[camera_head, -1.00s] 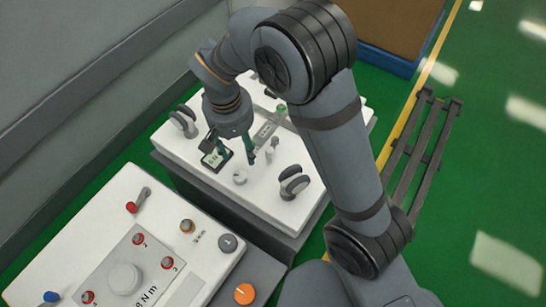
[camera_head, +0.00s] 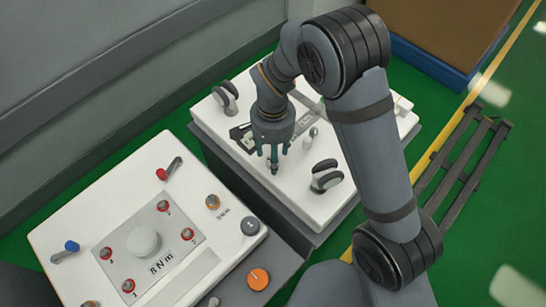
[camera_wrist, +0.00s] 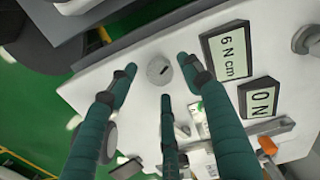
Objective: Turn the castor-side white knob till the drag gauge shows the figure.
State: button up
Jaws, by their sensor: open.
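My gripper (camera_head: 275,168) is open and points down over the far cart's white top. In the wrist view a small round white knob (camera_wrist: 159,70) with a dark mark lies between the spread teal fingertips, with gaps at its sides. Whether the fingertips reach down to its height I cannot tell. In the head view my gripper hides this knob. Beside it in the wrist view are two framed displays, one reading "6 N cm" (camera_wrist: 228,56) and one reading "0 N" (camera_wrist: 260,101). Which is the drag gauge is not clear.
Dark-grey looped parts (camera_head: 326,177) and (camera_head: 226,96) stand on the far cart (camera_head: 301,215). A dark rack (camera_head: 465,165) lies on the green floor at right.

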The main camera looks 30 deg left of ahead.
jog(key=shift+f, duration=0.7)
jog(key=c, duration=0.3)
jog(key=c, duration=0.8)
jog(key=shift+c, duration=0.3)
jog(key=shift+n, duration=0.4)
jog(key=n, duration=0.5)
jog(key=shift+n, duration=0.3)
jog(key=n, duration=0.5)
jog(key=shift+n, duration=0.3)
